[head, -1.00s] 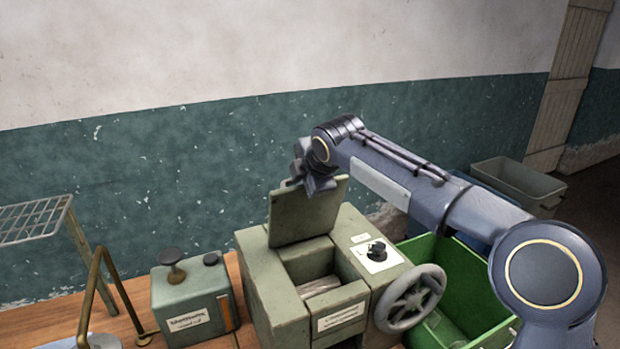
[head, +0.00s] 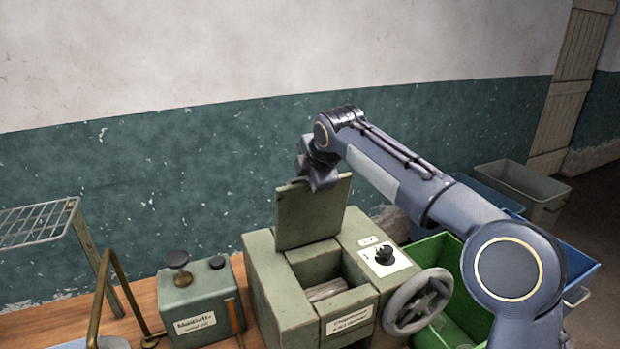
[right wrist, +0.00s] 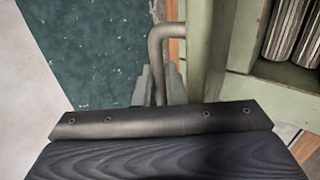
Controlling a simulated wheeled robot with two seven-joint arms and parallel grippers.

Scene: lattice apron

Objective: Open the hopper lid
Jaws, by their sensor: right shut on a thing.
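The hopper lid (head: 312,214) is a grey-green plate standing raised, near upright, at the back of the hopper opening on the grey-green machine (head: 268,290). Ribbed grey rollers show inside the hopper (head: 326,288), and also in the right wrist view (right wrist: 296,30). My right gripper (head: 322,180) is at the lid's upper edge, partly behind it. In the right wrist view my right gripper (right wrist: 160,85) is shut on the lid's bent metal handle (right wrist: 158,50), beside the lid's edge (right wrist: 206,50). My left gripper is out of view.
A handwheel (head: 417,303) and a black knob (head: 384,254) are on the machine's right. A small labelled box (head: 197,300) and a brass frame (head: 125,290) stand left on the wooden bench. A green bin (head: 436,258) is at the right, beneath my right arm.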

